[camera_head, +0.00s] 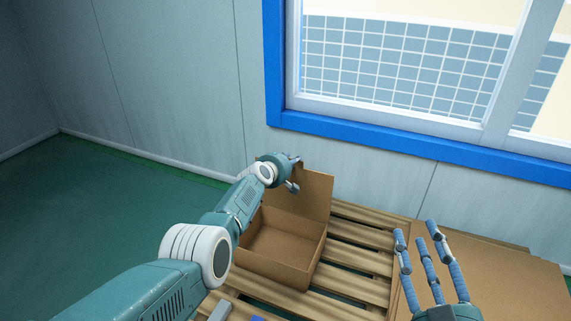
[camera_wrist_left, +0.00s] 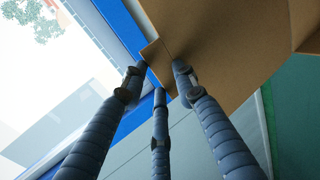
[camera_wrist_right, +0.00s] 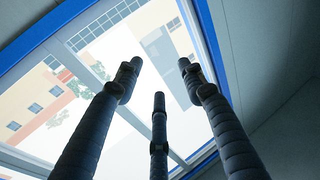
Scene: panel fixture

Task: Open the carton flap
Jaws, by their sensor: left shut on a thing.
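The brown carton (camera_head: 275,270) sits on a slatted wooden pallet with its top open and its inside looking empty. Its flap (camera_head: 316,190) stands raised at the back, on the window side. My left gripper (camera_head: 292,172) is at the flap's upper left edge, shut on it. In the left wrist view the flap (camera_wrist_left: 215,45) reaches between the fingertips of the left gripper (camera_wrist_left: 158,75); part of its edge is hidden by the fingers. My right gripper (camera_head: 424,232) is open and empty, right of the carton. In the right wrist view its fingers (camera_wrist_right: 158,80) are spread.
The wooden pallet (camera_head: 362,240) extends around the carton. Flat cardboard sheets (camera_head: 520,285) lie at the right. A blue-framed window (camera_head: 400,145) and a panel wall (camera_head: 180,80) stand behind. A small grey object (camera_head: 219,311) lies at the front. Green floor (camera_head: 90,220) is clear at the left.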

